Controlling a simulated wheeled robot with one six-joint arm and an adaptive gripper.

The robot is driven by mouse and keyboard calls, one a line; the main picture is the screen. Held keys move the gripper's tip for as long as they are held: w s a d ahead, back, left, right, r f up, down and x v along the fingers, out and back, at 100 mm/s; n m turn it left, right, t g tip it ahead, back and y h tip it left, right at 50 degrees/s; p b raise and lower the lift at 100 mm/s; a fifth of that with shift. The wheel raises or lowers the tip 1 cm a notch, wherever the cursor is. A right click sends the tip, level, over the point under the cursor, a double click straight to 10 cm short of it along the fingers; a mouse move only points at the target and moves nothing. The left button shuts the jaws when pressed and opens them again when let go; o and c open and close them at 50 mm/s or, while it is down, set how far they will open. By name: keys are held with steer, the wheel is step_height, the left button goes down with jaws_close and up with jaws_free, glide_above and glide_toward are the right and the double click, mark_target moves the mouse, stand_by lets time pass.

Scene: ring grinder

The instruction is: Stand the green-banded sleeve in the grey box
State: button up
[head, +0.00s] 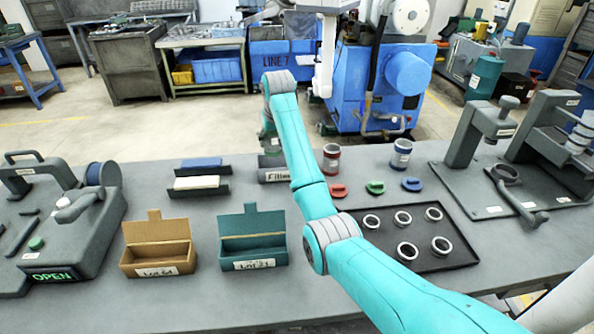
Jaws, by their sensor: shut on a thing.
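The grey box (275,175) stands at the back middle of the table, with a label that reads "Fille…"; my arm covers its right side. My gripper (269,147) hangs just above it, small and partly hidden by my own arm. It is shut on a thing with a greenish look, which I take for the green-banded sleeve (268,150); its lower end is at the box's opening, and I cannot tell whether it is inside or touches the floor. A red-banded sleeve (331,158) and a blue-banded sleeve (401,153) stand to the right.
Red, green and blue pieces (375,187) lie before the sleeves. A dark tray (455,262) holds several rings. Open brown (157,255) and teal (252,250) boxes stand in front; two black holders (200,192) lie behind. A grinder (65,215) is left, presses (480,150) right.

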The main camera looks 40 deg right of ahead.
steer(key=shift+s+d, duration=0.2)
steer(key=shift+d, duration=0.2)
steer(key=shift+s+d+f, duration=0.1)
steer(key=shift+d+f, duration=0.1)
steer(key=shift+f, duration=0.05)
step_height(320, 180, down, 4)
steer(key=shift+d+f, duration=0.1)
steer(key=shift+f, duration=0.1)
step_height(320, 180, down, 5)
steer(key=shift+f, duration=0.1)
steer(key=o, duration=1.3)
steer(key=shift+o, duration=0.2)
steer(key=v, duration=1.2)
